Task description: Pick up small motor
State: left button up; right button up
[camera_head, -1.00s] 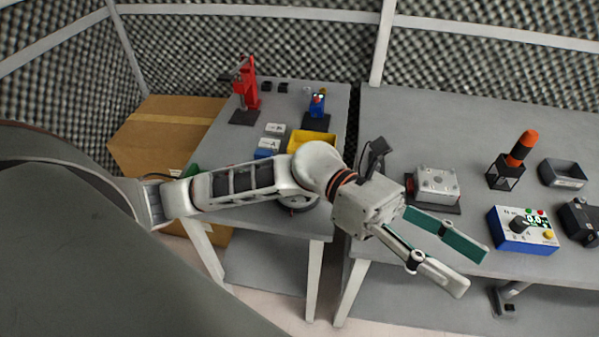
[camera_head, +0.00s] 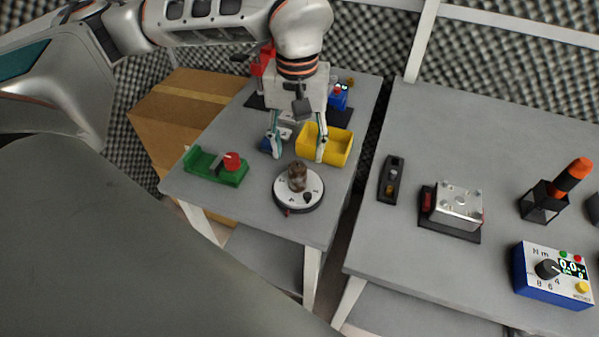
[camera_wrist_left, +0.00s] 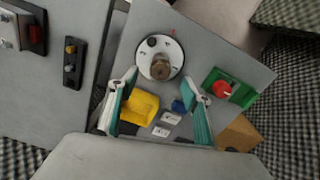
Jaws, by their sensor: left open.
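A small brownish cylinder (camera_head: 298,177), which looks like the small motor, stands on a white round dial fixture (camera_head: 312,194) on the left table. In the left wrist view the motor (camera_wrist_left: 160,68) shows from above, near the dial's middle. My left gripper (camera_head: 298,153) is open, with its two fingers pointing down above and behind the motor in the head view. In the left wrist view my left gripper (camera_wrist_left: 161,82) has its teal-padded fingers spread, and nothing is between them. My right gripper is not in view.
A yellow bin (camera_head: 342,147) stands beside the fingers. A green fixture with a red knob (camera_head: 230,172) is left of the dial. A gap separates the right table (camera_head: 400,240), which holds a metal block (camera_head: 460,205) and a blue meter (camera_head: 550,285).

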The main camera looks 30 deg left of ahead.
aim_at(298, 165)
pick_arm(q)
jog(key=shift+w+a+f, duration=0.1)
jog(key=shift+f, duration=3.75)
grip_shut()
